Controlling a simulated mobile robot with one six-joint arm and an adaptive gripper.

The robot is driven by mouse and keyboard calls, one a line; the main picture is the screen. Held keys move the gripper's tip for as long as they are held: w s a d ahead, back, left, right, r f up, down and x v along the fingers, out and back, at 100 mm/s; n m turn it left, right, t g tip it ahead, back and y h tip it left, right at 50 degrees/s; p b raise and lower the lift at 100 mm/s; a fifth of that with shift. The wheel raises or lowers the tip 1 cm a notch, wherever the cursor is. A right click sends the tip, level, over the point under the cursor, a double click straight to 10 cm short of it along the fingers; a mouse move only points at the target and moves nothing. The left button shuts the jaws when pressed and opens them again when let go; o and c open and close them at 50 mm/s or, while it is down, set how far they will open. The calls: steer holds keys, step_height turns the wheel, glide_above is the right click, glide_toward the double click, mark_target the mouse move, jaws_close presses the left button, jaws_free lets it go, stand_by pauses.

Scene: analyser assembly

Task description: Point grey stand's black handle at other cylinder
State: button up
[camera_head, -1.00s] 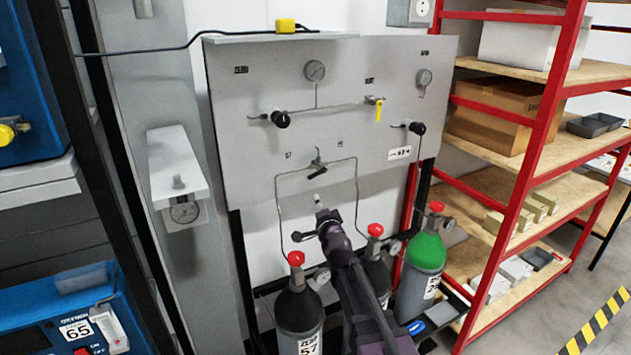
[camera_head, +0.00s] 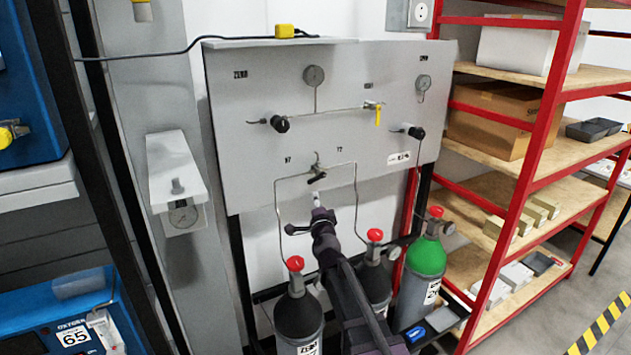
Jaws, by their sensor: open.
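The grey stand is an upright panel (camera_head: 240,130). Its small black handle (camera_head: 317,179) sits low in the middle, where two thin pipes meet, and slants with its right end higher. Number labels flank it. A dark cylinder with a red cap (camera_head: 298,315) stands at the left. A second dark cylinder with a red cap (camera_head: 376,280) stands right of it, partly behind my arm. My gripper (camera_head: 317,199) is just below the handle in the picture, open and seemingly apart from it. Its exact gap in depth is unclear.
A green-topped cylinder (camera_head: 425,262) stands to the right. Two other black knobs (camera_head: 281,124) (camera_head: 416,131) and a yellow-handled valve (camera_head: 377,115) are on the panel. A red shelf rack (camera_head: 545,110) is at the right, and a pillar with a gauge box (camera_head: 176,172) at the left.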

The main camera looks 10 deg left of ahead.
mark_target(314, 181)
steer(key=p+x, duration=0.1)
steer(key=x, duration=1.1)
steer(key=shift+w, duration=0.2)
jaws_close()
steer(key=shift+d, duration=0.1)
